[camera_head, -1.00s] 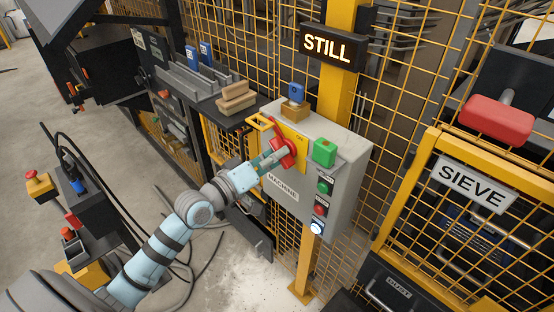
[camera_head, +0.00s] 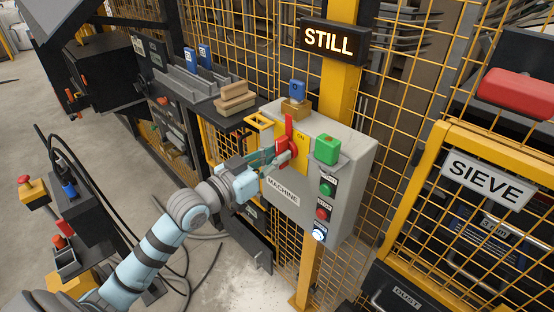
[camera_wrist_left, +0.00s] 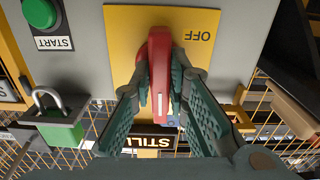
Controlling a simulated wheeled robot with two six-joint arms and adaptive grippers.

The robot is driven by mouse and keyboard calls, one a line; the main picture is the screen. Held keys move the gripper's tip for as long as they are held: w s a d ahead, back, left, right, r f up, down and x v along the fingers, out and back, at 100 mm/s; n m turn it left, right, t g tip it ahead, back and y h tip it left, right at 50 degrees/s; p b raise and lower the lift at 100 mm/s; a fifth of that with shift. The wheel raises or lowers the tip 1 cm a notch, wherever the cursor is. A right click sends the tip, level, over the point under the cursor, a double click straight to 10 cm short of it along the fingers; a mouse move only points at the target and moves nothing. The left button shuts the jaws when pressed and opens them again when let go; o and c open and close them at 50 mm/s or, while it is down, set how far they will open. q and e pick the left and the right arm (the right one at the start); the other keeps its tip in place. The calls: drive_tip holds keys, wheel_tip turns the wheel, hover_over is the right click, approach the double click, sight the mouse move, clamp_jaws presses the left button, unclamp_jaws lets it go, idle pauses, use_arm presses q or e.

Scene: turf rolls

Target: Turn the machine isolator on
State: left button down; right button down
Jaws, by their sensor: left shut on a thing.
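The machine isolator is a red rotary handle (camera_head: 289,125) on a yellow plate (camera_head: 267,136), on a grey box (camera_head: 347,170) labelled MACHINE. In the head view the handle stands about upright, beside the word ON. My left gripper (camera_head: 284,150) comes from the left and is at the handle, partly covering it. In the left wrist view the red handle (camera_wrist_left: 160,65) lies between the two fingers of my left gripper (camera_wrist_left: 162,75), which is shut on it. The word OFF reads upside down beside it there. My right gripper is not in view.
A green padlock (camera_head: 326,149) hangs at the box's upper right, above several buttons. A lit sign (camera_head: 328,40) reads STILL. Wooden blocks (camera_head: 235,98) lie on a dark shelf left of the box. Yellow mesh fencing surrounds it, with a SIEVE gate (camera_head: 487,180) at right.

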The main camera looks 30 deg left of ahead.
use_arm(q)
drive_tip(key=shift+f+m, duration=0.1)
drive_tip(key=shift+m, duration=0.2)
drive_tip(key=c, duration=1.6)
unclamp_jaws()
drive_tip(key=shift+o, duration=0.2)
wheel_tip(320, 180, up, 10)
drive_tip(key=shift+r, duration=0.1)
